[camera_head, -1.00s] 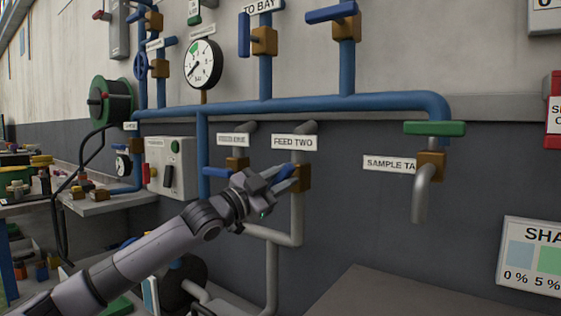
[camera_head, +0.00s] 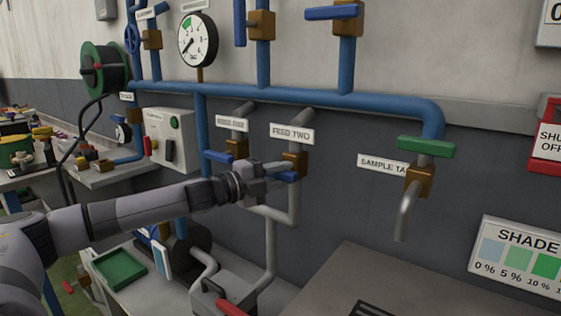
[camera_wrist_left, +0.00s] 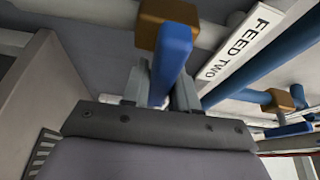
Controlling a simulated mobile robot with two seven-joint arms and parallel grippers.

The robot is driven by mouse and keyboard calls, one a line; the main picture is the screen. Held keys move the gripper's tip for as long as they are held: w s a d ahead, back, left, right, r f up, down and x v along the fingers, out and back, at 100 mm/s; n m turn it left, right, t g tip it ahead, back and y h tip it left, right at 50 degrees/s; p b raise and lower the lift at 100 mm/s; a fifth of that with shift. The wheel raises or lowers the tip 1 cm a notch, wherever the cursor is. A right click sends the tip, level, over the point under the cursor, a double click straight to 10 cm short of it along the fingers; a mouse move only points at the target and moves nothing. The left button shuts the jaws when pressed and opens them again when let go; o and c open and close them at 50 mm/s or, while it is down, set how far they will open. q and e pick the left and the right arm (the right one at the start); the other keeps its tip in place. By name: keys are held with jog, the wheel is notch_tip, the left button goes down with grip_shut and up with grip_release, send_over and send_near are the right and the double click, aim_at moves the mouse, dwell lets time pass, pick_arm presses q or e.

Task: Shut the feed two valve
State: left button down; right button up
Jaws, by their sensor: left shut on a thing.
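The feed two valve has a brass body (camera_head: 295,163) on a grey pipe, below the white FEED TWO label (camera_head: 292,134). Its blue lever (camera_head: 287,177) points left, across the pipe, in the head view. My left gripper (camera_head: 278,171) is shut on this lever. In the left wrist view the blue lever (camera_wrist_left: 172,58) runs between the two fingers (camera_wrist_left: 160,88), with the brass body (camera_wrist_left: 165,22) beyond and the label (camera_wrist_left: 243,45) to the right. The fingers hide part of the lever in the head view. My right gripper is in neither view.
The neighbouring feed valve (camera_head: 236,149) with a blue lever (camera_head: 217,156) sits close on the left. The sample tap (camera_head: 418,180) with a green handle (camera_head: 425,146) is on the right. A grey bench top (camera_head: 350,275) lies below. A blue pipe (camera_head: 310,97) runs above.

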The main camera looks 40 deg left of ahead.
pick_arm(q)
jog(key=shift+m+p, duration=0.35)
jog(key=shift+m, duration=0.05)
jog(key=shift+f, duration=0.1)
jog(key=c, duration=1)
grip_release()
jog(key=shift+o, duration=0.2)
